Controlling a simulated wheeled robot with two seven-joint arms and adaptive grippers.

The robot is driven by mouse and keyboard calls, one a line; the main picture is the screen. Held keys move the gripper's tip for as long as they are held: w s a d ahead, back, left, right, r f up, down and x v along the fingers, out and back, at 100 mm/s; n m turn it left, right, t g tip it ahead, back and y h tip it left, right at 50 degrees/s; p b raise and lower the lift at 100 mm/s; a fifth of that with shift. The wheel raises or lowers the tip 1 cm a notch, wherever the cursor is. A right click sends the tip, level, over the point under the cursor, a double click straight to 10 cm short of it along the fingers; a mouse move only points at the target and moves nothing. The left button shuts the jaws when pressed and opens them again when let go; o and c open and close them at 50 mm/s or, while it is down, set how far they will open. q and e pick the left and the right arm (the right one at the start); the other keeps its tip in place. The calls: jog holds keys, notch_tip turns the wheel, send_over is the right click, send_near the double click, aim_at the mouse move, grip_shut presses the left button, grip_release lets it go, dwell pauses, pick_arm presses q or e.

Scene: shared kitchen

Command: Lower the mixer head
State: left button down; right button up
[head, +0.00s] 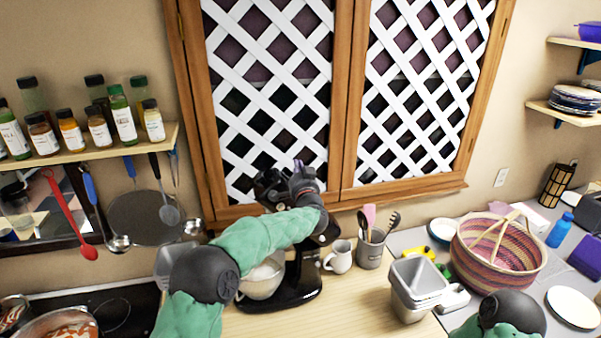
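The black stand mixer (299,285) stands on the wooden counter in front of the lattice window. Its head (267,184) is tilted up, and a pale bowl (258,287) sits on its base. My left arm crosses in front of the mixer and hides much of its middle. My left gripper (299,168) is up beside the raised head, at its right in the picture. Whether it touches the head, and whether its fingers are open or shut, I cannot tell. Only part of my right arm shows at the bottom right; its gripper is out of view.
A small white pitcher (339,257) and a utensil crock (371,250) stand right of the mixer. Stacked grey tins (417,284) and a woven basket (497,258) are farther right. A spice shelf (90,150) with hanging utensils is at left, above a stove with a pan (62,326).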

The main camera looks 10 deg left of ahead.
aim_at(283, 185)
pick_arm(q)
jog(key=shift+s+a+f, duration=0.25)
jog(key=shift+a+f, duration=0.2)
jog(key=shift+f, duration=0.1)
jog(key=shift+s+a+f, duration=0.2)
jog(key=shift+a+f, duration=0.25)
jog(key=shift+f, duration=0.05)
jog(key=shift+s+a+f, duration=0.25)
jog(key=shift+s+f, duration=0.05)
jog(key=shift+f, duration=0.05)
jog(key=shift+a+f, duration=0.1)
jog(key=shift+s+a+f+n+b, duration=0.3)
jog(key=shift+a+b, duration=0.3)
jog(key=shift+s+a+f+n+b, duration=0.25)
jog(key=shift+a+f+n+b, duration=0.05)
jog(key=shift+a+b, duration=0.3)
jog(key=s+a+f+n+y+b, duration=0.1)
jog(key=s+a+f+n+b, duration=0.2)
jog(key=a+f+b, duration=0.5)
jog(key=s+a+f+n+y+b, duration=0.1)
jog(key=s+a+f+n+b, duration=0.2)
jog(key=b, duration=1.1)
jog(key=a+f+n, duration=0.2)
jog(key=a+f, duration=0.2)
jog(key=f, duration=0.1)
jog(key=shift+s+a+f+n, duration=0.15)
jog(key=shift+s+a+n, duration=0.2)
jog(key=shift+a+n, duration=0.05)
jog(key=shift+f, duration=0.15)
